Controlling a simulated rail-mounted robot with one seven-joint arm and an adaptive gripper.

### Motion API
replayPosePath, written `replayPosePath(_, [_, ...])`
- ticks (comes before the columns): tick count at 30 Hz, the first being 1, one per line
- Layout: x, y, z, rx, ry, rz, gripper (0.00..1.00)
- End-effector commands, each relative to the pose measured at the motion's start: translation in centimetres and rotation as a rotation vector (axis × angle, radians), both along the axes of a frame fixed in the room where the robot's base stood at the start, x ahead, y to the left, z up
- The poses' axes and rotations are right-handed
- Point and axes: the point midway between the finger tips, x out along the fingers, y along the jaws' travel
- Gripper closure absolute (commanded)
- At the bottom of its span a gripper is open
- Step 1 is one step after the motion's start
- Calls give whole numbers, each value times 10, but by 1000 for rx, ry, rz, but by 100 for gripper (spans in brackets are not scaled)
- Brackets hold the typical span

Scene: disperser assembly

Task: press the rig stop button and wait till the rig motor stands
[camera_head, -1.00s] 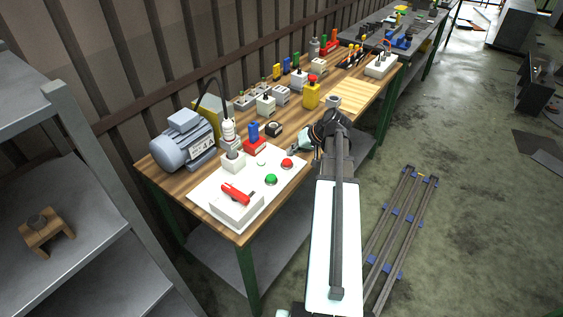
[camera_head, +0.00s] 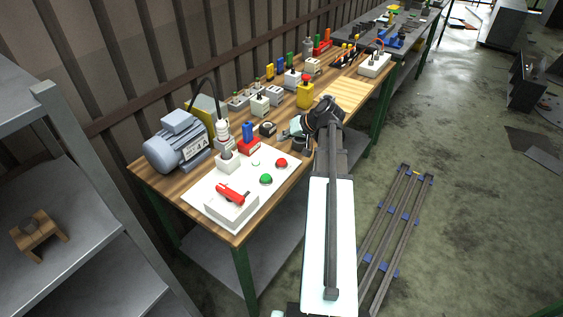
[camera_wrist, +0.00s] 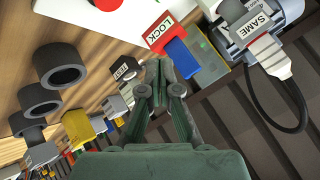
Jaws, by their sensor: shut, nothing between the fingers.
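The rig panel (camera_head: 205,207) is a white board on the near end of the wooden bench. It carries a red button (camera_head: 281,162), a green button (camera_head: 266,179) and a box with a red lever (camera_head: 233,193). The grey-blue motor (camera_head: 178,146) stands behind it at the left; whether its shaft turns cannot be told. My gripper (camera_head: 290,133) is above the bench, beyond the red button and apart from it. In the wrist view my gripper (camera_wrist: 158,65) is shut and empty, and the red button (camera_wrist: 106,4) shows at the top edge.
A red LOCK block (camera_wrist: 160,32) with a blue block (camera_wrist: 183,58) stands near my fingertips in the wrist view. Dark rings (camera_wrist: 60,66) lie to the left there. A white-grey column with a cable (camera_head: 222,130) rises behind the panel. Several small devices line the bench back.

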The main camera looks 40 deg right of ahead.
Motion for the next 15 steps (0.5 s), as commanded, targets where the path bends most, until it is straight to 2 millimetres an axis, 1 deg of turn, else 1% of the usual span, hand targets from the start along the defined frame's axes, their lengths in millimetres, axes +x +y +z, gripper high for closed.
replayPosePath(1, [0, 0, -7, 0, 0, 0, 100])
replayPosePath(15, [0, 0, -66, 0, 0, 0, 100])
